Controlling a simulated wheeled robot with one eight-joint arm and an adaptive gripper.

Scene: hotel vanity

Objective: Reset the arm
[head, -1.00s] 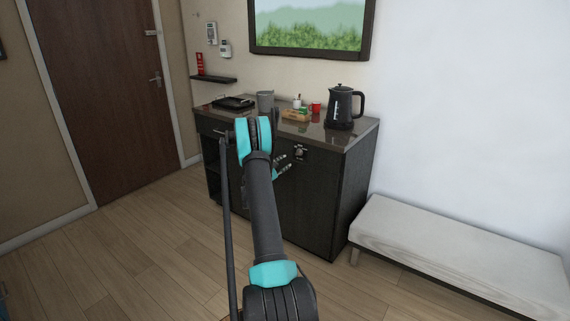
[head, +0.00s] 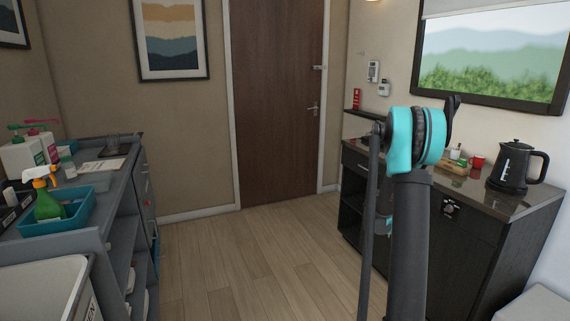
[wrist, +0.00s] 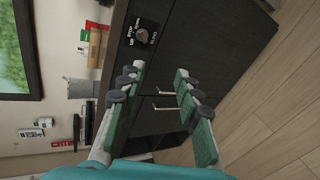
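My arm rises along the right of the head view, with a teal and black joint at its top. My gripper (wrist: 158,70) shows in the wrist view with its two green and grey fingers spread apart and nothing between them. The dark cabinet front (wrist: 205,50) lies beyond the fingers. In the head view the gripper is mostly hidden behind my arm, in front of the dark cabinet (head: 480,245).
On the cabinet stand a black kettle (head: 516,167) and a red cup (head: 477,162). A grey cart (head: 120,205) at left carries a blue tray (head: 30,227) with a spray bottle (head: 46,200). Open wooden floor (head: 255,265) leads to the brown door (head: 277,100).

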